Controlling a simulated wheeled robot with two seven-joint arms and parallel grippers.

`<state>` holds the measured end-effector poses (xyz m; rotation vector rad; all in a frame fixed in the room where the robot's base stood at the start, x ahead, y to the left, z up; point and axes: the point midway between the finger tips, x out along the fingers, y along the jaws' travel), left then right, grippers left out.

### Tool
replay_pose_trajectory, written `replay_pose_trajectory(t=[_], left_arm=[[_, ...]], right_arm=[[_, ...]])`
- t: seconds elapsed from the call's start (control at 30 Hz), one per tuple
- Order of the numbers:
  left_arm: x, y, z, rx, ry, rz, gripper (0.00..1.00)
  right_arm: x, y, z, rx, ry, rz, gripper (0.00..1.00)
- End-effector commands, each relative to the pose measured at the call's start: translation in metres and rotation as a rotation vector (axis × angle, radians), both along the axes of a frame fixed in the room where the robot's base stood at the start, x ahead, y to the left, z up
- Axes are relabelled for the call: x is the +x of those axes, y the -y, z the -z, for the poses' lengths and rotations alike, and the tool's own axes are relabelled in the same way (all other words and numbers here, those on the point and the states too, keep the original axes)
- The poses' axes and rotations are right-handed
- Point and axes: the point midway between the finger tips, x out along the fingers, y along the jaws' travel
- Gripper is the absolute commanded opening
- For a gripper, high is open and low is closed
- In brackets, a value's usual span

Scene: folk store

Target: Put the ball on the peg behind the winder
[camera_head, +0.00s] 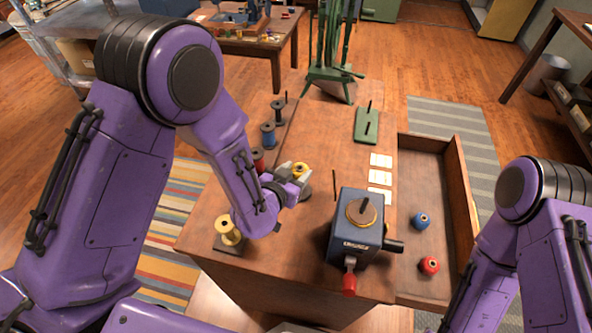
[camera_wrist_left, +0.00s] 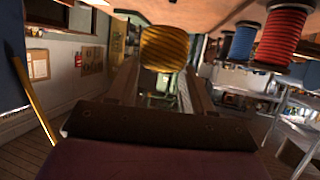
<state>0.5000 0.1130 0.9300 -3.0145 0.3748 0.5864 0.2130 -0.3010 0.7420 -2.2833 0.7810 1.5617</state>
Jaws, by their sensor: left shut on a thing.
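My left gripper (camera_head: 292,176) is shut on a small yellow ball (camera_head: 300,169) of yarn, above the left part of the wooden table. In the left wrist view the yellow ball (camera_wrist_left: 163,47) sits between the fingertips. The dark blue winder (camera_head: 352,241) stands to the right of the gripper, with a brass disc on top and a red-handled crank at its front. A thin dark peg (camera_head: 334,183) stands upright just behind the winder, right of the held ball, and looks empty. My right arm shows at the right edge; its gripper is out of view.
Several spools stand along the table's left side, including a red one (camera_head: 258,158), a blue one (camera_head: 268,134) and a yellow one (camera_head: 229,230) at the front. A drawer (camera_head: 457,190) at the right holds a blue ball (camera_head: 420,220) and a red ball (camera_head: 429,265). A green pegged block (camera_head: 367,138) stands behind cards.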

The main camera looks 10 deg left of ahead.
Motion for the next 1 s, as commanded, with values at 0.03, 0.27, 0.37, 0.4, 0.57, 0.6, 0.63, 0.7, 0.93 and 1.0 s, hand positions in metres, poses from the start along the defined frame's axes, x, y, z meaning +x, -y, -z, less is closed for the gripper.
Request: replay_pose_trajectory(t=[0.03,0.27,0.37,0.4,0.57,0.6,0.63,0.7,0.93,1.0], left_arm=[[0.001,0.000,0.002,0.000,0.000,0.000,0.17],[0.002,0.001,0.001,0.000,-0.001,0.002,0.17],[0.001,0.002,0.001,0.000,-0.001,0.003,0.17],[0.000,0.002,0.001,0.000,-0.001,0.003,0.17],[-0.006,0.002,0.000,0.000,-0.002,0.003,0.17],[-0.007,0.002,0.000,0.000,-0.002,0.003,0.17],[-0.008,0.002,0.000,0.000,-0.002,0.003,0.17],[-0.009,0.002,0.000,-0.001,-0.001,0.003,0.17],[-0.009,0.002,0.000,-0.001,0.000,0.003,0.17],[-0.009,0.002,0.000,-0.001,0.000,0.003,0.17]], right_arm=[[0.001,0.000,0.002,0.000,0.001,0.000,0.43],[0.001,0.000,0.000,0.000,0.002,0.000,0.43],[0.001,0.000,0.000,0.000,0.002,-0.001,0.43],[0.001,0.000,0.000,0.000,0.002,-0.001,0.43],[0.001,0.000,-0.001,0.000,0.002,-0.001,0.43],[0.001,0.000,-0.001,0.000,0.002,0.000,0.43],[0.001,0.000,-0.001,0.000,0.002,0.000,0.43],[0.001,0.000,-0.001,0.000,0.002,0.000,0.43],[0.001,0.000,-0.001,0.000,0.002,0.000,0.43],[0.001,0.000,-0.001,0.000,0.002,0.000,0.43]])
